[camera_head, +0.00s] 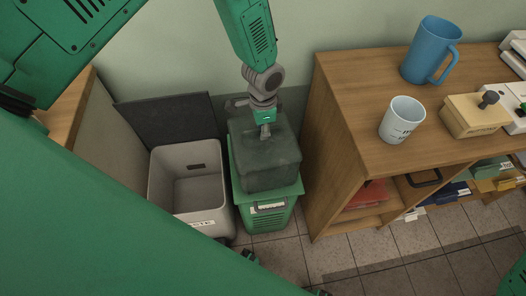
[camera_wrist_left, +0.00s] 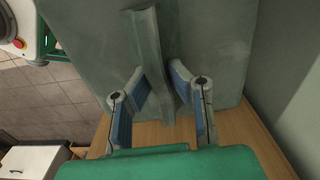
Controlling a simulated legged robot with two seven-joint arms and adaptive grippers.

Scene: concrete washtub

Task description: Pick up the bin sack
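The bin sack (camera_head: 265,165) is a dark grey-green, box-shaped bag with a raised ridge on top. It stands up out of the green bin (camera_head: 268,217), and its lower part is hidden; I cannot tell whether it is clear of the bin. My right gripper is not in view.
A pale open bin (camera_head: 185,180) stands close on the left, with a dark panel (camera_head: 165,120) behind it. A wooden shelf unit (camera_head: 345,110) is close on the right, carrying a white mug (camera_head: 402,120) and a blue jug (camera_head: 432,50). Tiled floor (camera_head: 375,255) is clear in front.

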